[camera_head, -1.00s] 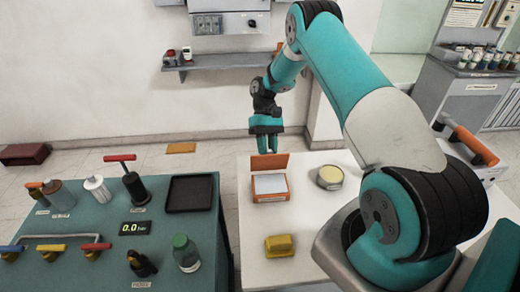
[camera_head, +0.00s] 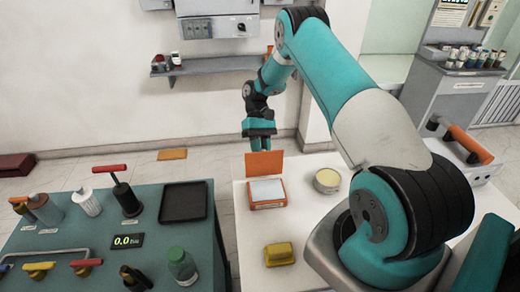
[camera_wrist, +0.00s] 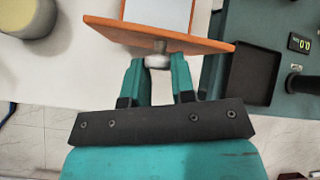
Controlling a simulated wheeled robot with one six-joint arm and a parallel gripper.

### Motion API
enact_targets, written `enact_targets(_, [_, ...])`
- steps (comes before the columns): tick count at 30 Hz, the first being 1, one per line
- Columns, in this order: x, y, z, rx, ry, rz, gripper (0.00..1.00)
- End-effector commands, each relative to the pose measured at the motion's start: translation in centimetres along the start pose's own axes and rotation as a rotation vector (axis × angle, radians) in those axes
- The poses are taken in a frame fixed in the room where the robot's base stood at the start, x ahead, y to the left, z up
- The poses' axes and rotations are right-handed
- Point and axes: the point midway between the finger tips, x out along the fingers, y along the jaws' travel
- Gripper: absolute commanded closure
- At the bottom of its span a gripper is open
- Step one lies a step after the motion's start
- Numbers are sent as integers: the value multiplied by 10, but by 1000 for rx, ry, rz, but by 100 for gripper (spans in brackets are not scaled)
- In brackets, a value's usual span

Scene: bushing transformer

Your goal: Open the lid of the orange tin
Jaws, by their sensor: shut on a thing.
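The orange tin (camera_head: 268,204) stands on the white table with its lid (camera_head: 264,164) raised roughly upright at the back edge. A pale panel (camera_head: 266,190) shows in its opening. My gripper (camera_head: 258,141) is behind the lid, its fingertips partly hidden by it in the head view. In the wrist view, my gripper (camera_wrist: 159,66) is shut on the pale knob (camera_wrist: 158,60) on the outer face of the lid (camera_wrist: 195,43). The tin's pale inside (camera_wrist: 155,12) shows beyond the lid.
A round cream-topped tin (camera_head: 327,180) and a yellow block (camera_head: 279,253) stand on the white table (camera_head: 310,230). To the left, a teal bench holds a black tray (camera_head: 184,202), bottles and handles. A wall shelf (camera_head: 205,64) is behind my gripper.

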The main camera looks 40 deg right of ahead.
Motion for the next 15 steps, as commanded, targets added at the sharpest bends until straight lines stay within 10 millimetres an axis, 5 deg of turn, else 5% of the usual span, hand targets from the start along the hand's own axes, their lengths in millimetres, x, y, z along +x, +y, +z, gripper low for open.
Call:
enact_targets(3, [6, 6, 0, 18, -12, -8, 100])
enact_targets(4, [6, 6, 0, 18, -12, -8, 72])
enact_targets(7, [6, 4, -1, 15, -12, -7, 50])
enact_targets(15, [4, 0, -1, 8, -9, 0, 50])
